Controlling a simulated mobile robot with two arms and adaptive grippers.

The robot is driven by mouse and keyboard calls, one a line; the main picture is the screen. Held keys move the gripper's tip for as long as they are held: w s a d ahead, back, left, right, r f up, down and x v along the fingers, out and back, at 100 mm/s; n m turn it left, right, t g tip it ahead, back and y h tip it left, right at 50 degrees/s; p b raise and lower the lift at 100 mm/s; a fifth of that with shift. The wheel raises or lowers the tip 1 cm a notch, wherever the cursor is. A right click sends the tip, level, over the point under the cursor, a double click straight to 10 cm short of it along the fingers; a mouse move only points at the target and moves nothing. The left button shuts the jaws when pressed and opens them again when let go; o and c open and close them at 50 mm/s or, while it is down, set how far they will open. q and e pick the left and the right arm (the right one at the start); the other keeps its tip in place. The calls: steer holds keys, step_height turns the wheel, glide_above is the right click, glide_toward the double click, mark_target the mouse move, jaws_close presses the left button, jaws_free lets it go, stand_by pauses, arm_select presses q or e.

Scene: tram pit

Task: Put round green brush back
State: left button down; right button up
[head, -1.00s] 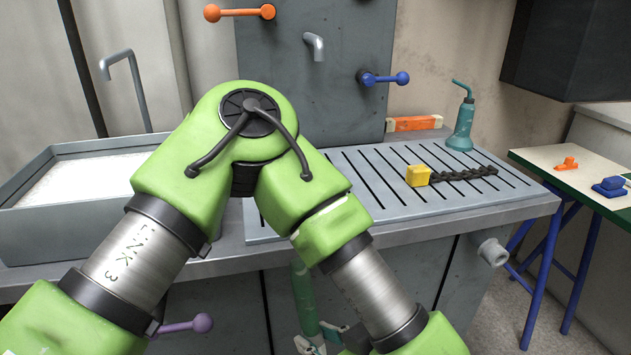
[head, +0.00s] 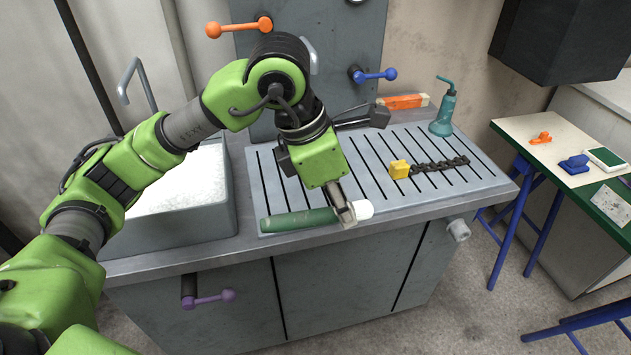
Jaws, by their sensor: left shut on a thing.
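The round green brush (head: 296,220) has a thick green handle and a white rounded end (head: 363,209). My left gripper (head: 347,214) is shut on it between the handle and the white end. The brush lies roughly level across the view, with the handle to the left, at the front edge of the slotted grey worktop (head: 405,192). I cannot tell whether it touches the worktop. My right gripper is not in view.
A yellow block with a dark chain (head: 400,169), a teal bottle (head: 442,112) and an orange-and-white block (head: 403,101) are on the worktop. A dark grey piece (head: 378,116) sits behind my wrist.

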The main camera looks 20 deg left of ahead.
arm_select(q)
steer(key=shift+w+a+r+n+t, duration=0.3)
steer(key=shift+w+a+r+n, duration=0.15)
steer(key=shift+a+r, duration=0.3)
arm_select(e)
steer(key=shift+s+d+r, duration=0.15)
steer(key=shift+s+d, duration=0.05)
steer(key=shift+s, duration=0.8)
arm_select(q)
steer(key=w+a+f+p, duration=0.1)
steer(key=w+f, duration=0.1)
steer(key=w, duration=0.2)
steer(key=w+a+f+p, duration=0.1)
steer(key=w+f+p, duration=0.1)
steer(key=w+f, duration=0.1)
steer(key=w+a+f+p, duration=0.1)
steer(key=w+f, duration=0.2)
steer(key=w, duration=0.2)
steer(key=shift+a+f+p, duration=0.2)
steer(key=shift+p, duration=0.1)
steer(key=shift+w+a+f, duration=0.1)
steer(key=shift+w+f, duration=0.35)
steer(key=f+p, duration=0.2)
steer(key=f, duration=0.1)
steer(key=shift+w+a, duration=0.1)
steer(key=shift+w, duration=0.2)
steer(key=shift+f, duration=0.2)
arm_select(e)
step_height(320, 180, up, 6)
